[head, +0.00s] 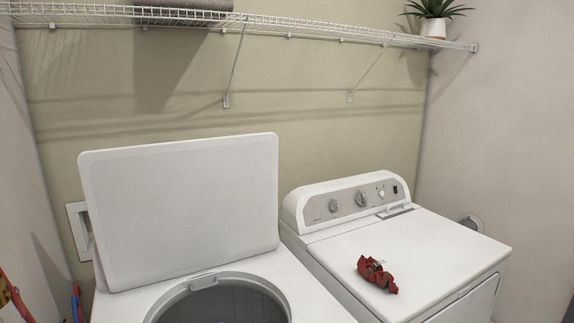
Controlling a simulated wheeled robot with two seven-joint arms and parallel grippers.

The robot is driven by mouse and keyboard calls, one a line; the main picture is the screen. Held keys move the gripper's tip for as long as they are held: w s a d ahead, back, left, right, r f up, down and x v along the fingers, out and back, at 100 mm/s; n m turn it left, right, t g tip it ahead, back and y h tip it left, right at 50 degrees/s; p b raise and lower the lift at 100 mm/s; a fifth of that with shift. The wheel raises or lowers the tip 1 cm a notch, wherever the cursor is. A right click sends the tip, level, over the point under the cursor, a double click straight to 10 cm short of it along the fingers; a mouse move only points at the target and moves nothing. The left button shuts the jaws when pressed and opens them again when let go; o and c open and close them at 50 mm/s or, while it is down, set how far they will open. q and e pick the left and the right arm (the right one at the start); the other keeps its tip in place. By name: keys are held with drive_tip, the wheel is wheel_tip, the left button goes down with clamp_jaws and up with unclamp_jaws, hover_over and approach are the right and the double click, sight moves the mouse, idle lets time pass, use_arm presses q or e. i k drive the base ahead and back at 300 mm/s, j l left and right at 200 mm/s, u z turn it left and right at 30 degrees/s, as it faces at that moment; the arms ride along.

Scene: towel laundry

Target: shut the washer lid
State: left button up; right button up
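The white washer (283,268) stands at the lower left of the head view. Its lid (182,205) is raised, tilted slightly back toward the wall, and hides the panel behind it. The round tub opening (222,303) below the lid is uncovered, with a grey drum inside, cut off by the bottom edge. Neither of my grippers shows in this view.
A white dryer (440,250) stands to the right, with a crumpled red cloth-like item (376,274) on top. A white wire shelf (300,27) runs above, holding a potted plant (434,18) and a folded grey item (185,5). Space above the tub opening is clear.

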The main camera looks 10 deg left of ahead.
sight(158, 213)
drive_tip(key=i+l+u, duration=0.1)
drive_tip(key=u, duration=1.2)
